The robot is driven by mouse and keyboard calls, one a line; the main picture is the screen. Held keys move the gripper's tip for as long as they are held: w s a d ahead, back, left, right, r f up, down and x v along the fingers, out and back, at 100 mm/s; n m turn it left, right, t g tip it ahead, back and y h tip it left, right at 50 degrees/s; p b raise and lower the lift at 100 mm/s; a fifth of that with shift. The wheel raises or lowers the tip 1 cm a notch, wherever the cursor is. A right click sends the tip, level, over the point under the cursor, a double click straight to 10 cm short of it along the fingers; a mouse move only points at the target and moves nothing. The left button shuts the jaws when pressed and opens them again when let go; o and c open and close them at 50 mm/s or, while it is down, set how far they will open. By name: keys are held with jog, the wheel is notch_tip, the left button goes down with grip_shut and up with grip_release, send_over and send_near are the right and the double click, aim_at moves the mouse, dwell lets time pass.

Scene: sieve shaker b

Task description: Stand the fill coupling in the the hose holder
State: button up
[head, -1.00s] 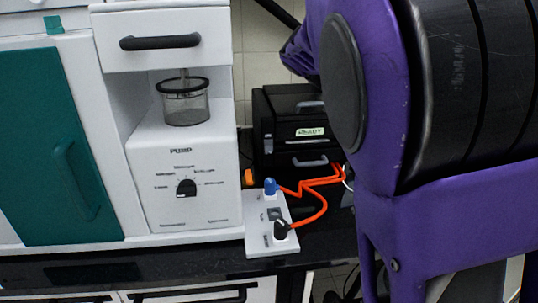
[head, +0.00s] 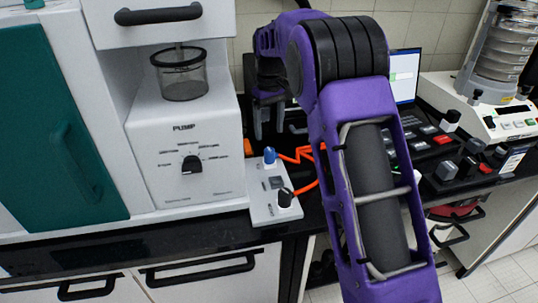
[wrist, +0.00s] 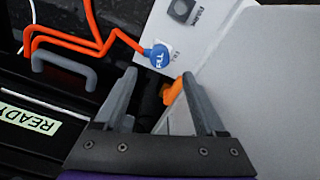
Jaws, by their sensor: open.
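The fill coupling (head: 270,155) is a blue cap on an orange hose, standing at the far end of a white plate (head: 262,208) right of the pump. In the wrist view its top reads FILL (wrist: 160,57). My gripper (wrist: 158,78) is open and empty. Its fingertips point toward the coupling, which shows just beyond them, between their lines. In the head view my gripper (head: 268,120) hangs behind the coupling. An orange piece (wrist: 172,92) shows between the fingers beside the white plate; I cannot tell whether it is the hose holder.
A black-capped coupling (head: 285,198) is at the plate's near end. The white pump (head: 185,140) stands close on the left. A black device with a READY label (wrist: 30,118) lies beside my gripper. A laptop (head: 405,75) and sieve shaker (head: 495,60) are at right.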

aim_at(270, 149)
jog(key=shift+f, duration=0.1)
jog(key=shift+f+b, duration=1.75)
jog(key=shift+f, duration=2.65)
jog(key=shift+p, duration=0.45)
grip_shut()
jog(key=shift+r, duration=0.15)
